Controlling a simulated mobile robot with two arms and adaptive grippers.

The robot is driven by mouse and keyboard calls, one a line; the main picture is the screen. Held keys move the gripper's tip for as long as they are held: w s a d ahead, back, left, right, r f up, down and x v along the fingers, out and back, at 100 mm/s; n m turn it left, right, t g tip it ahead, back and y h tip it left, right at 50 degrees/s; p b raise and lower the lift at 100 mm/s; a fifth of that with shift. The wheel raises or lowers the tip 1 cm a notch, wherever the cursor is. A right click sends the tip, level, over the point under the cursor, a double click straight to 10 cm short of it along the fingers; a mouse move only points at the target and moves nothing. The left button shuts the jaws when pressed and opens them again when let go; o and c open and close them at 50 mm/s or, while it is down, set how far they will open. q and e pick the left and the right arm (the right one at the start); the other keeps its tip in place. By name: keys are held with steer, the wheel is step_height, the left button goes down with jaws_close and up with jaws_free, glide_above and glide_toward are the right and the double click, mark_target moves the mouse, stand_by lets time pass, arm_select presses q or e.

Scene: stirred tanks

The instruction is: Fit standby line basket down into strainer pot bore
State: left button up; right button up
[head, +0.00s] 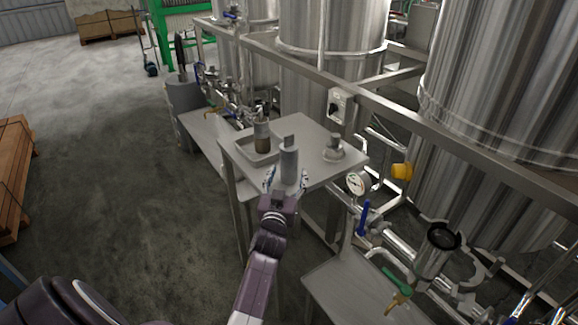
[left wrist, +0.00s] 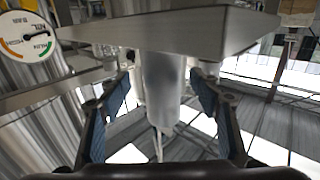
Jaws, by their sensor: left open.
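A light grey cylindrical basket (head: 289,164) with a narrow upright tab on top stands near the front edge of the small metal table; I take it for the standby line basket. My left gripper (head: 286,183) is open at this basket, with a finger to either side. In the left wrist view the pale basket (left wrist: 163,85) is between the blue-padded fingers, with gaps visible on both sides. The strainer pot (head: 436,254) is at the lower right, with its round, dark bore open at the top. My right gripper is not in view.
A tray (head: 244,143) on the table (head: 303,127) holds another, brownish basket (head: 262,138). A metal lid-like part (head: 333,149) sits at the table's right. A gauge (head: 357,184), pipes, valves and a long rail (head: 400,103) lie between table and tanks.

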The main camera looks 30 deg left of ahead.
mark_target(288, 172)
arm_select(q)
steer(key=b+x, duration=0.1)
steer(key=x, duration=0.2)
steer(key=shift+w+a+f, duration=0.1)
steer(key=shift+w+a, duration=0.15)
steer(key=shift+w, duration=0.1)
steer(key=shift+s, duration=0.1)
steer(key=shift+c, duration=1.1)
steer(key=c, duration=1)
steer(key=shift+c, duration=0.9)
steer(key=shift+r, duration=0.2)
